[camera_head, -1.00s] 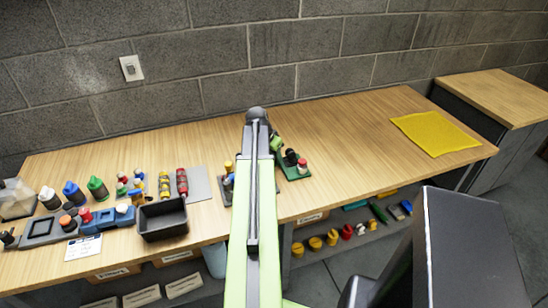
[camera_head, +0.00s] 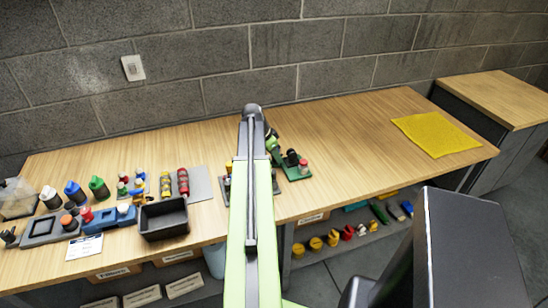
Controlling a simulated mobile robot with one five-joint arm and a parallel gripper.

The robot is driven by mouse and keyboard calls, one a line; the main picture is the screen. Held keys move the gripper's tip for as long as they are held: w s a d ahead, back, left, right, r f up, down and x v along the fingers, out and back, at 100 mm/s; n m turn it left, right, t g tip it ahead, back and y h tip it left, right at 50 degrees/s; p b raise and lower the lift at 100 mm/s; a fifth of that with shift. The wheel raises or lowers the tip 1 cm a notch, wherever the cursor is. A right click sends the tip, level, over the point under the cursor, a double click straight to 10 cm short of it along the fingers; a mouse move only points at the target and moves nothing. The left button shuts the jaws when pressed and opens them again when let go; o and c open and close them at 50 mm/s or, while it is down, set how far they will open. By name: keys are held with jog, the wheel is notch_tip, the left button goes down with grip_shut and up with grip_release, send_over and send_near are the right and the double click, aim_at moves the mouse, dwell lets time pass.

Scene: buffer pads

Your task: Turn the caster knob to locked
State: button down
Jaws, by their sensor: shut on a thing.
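My arm reaches up over the bench, and its end bends down to the right behind the upper link. My gripper (camera_head: 277,155) is small and mostly hidden there, at the left edge of a green board (camera_head: 297,176). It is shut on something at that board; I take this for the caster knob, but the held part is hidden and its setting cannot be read. A black knob-like part (camera_head: 292,157) and a red-topped part (camera_head: 303,165) stand on the board, just right of the gripper.
A dark plate with small parts is partly behind my arm. A black open bin (camera_head: 164,219) and two red and yellow handled tools stand to the left, with several bottles beyond. A yellow mat (camera_head: 436,133) lies at right. The bench between mat and green board is clear.

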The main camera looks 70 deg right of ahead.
jog(key=m, duration=0.1)
jog(key=m+y, duration=0.1)
jog(key=m, duration=0.1)
jog(key=m+g, duration=0.1)
jog(key=m, duration=0.1)
jog(key=shift+s+d+y, duration=0.15)
jog(key=shift+s+y, duration=0.1)
jog(key=shift+y, duration=0.15)
jog(key=shift+m+y, duration=0.4)
jog(key=shift+m, duration=0.8)
jog(key=shift+s+a+g, duration=0.1)
jog(key=shift+a+g, duration=0.15)
jog(key=shift+g, duration=0.05)
jog(key=c, duration=1.1)
grip_release()
jog(key=shift+d+f, duration=0.1)
jog(key=p+v, duration=1.6)
jog(key=v, duration=0.1)
jog(key=shift+r, duration=0.25)
